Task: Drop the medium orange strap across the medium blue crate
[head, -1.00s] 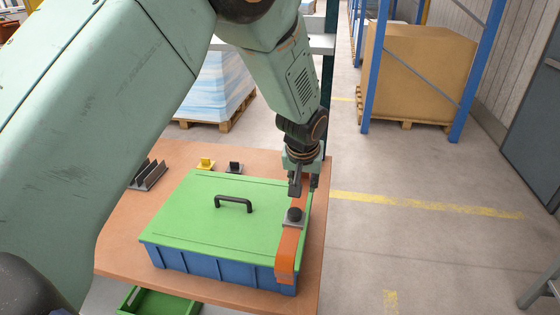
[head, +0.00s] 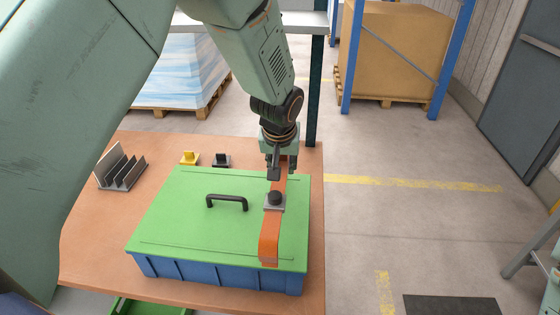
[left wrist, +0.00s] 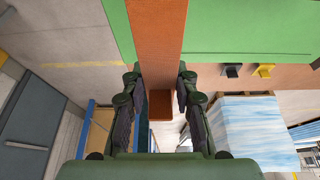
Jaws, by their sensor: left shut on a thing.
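The orange strap (head: 270,237) runs front to back over the right part of the green lid (head: 175,215) of the blue crate (head: 215,273) in the head view. It has a grey buckle with a black knob (head: 274,198), and its front end bends down near the lid's front edge. I cannot tell whether it touches the lid. My left gripper (head: 280,168) is shut on the strap's far end, at the crate's back right. In the left wrist view the strap (left wrist: 157,35) passes between the fingers (left wrist: 155,88). My right gripper is not in view.
The crate stands on a brown table (head: 90,262). A grey slotted rack (head: 121,171), a yellow block (head: 189,158) and a dark block (head: 221,160) sit behind and left of it. A black handle (head: 227,202) rises from the lid. A dark post (head: 315,95) stands behind the table.

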